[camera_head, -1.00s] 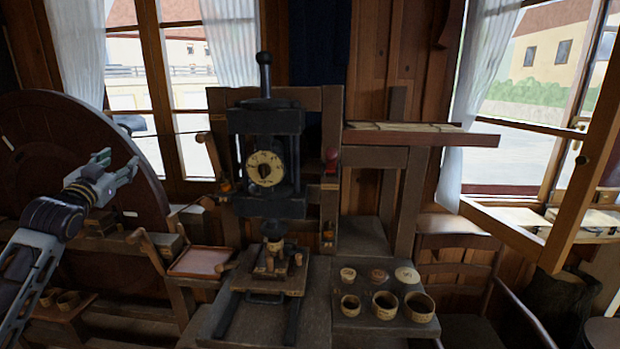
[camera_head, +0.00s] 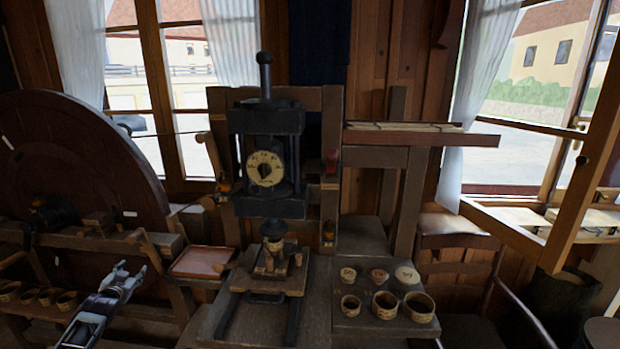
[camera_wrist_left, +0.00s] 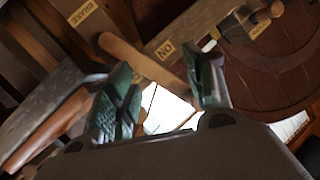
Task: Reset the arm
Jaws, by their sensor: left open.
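My left gripper (camera_head: 128,277) is low at the left of the head view, in front of the wooden wheel and left of the pinkish tray. Its fingers are apart, with nothing between them. In the left wrist view the two green-padded fingers (camera_wrist_left: 160,95) stand apart. Behind them are a wooden lever (camera_wrist_left: 140,60) and a beam with an "ON" label (camera_wrist_left: 165,50). My right gripper does not show in either view.
A large dark red wheel (camera_head: 75,150) stands at the left. A black press with a dial (camera_head: 265,168) stands in the centre. The pinkish tray (camera_head: 203,261) is beside it. Round wooden pieces (camera_head: 385,305) sit on the right bench. Small cups (camera_head: 48,296) line the left shelf.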

